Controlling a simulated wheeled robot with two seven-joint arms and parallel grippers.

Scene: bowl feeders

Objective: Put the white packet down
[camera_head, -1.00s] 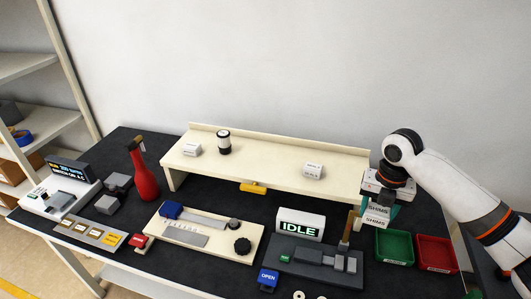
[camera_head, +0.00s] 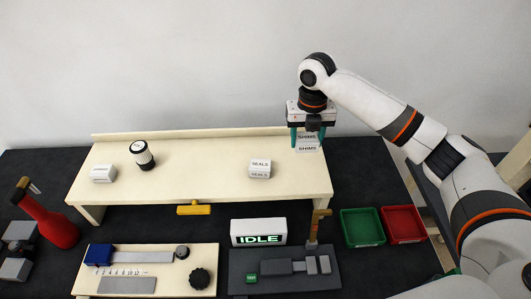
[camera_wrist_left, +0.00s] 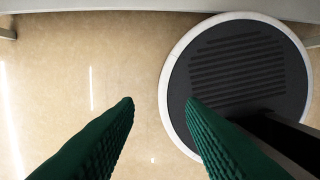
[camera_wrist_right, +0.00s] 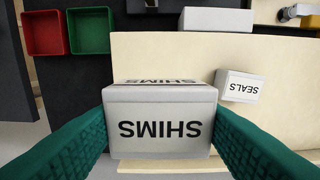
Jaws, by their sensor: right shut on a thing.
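The white packet (camera_head: 307,142), labelled SHIMS, is between the green fingers of my right gripper (camera_head: 308,136). It is at the right end of the cream shelf (camera_head: 205,165), and I cannot tell whether its base touches the shelf top. In the right wrist view the packet (camera_wrist_right: 160,125) shows its SHIMS label upside down, with a green finger on each side. My left gripper (camera_wrist_left: 160,105) shows only in the left wrist view; its green fingers are apart, with nothing between them, above the floor.
A white SEALS packet (camera_head: 260,168) stands on the shelf left of the held packet. A black-and-white cylinder (camera_head: 143,155) and another white packet (camera_head: 103,173) stand farther left. Green (camera_head: 362,228) and red (camera_head: 404,225) trays lie right of the shelf.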

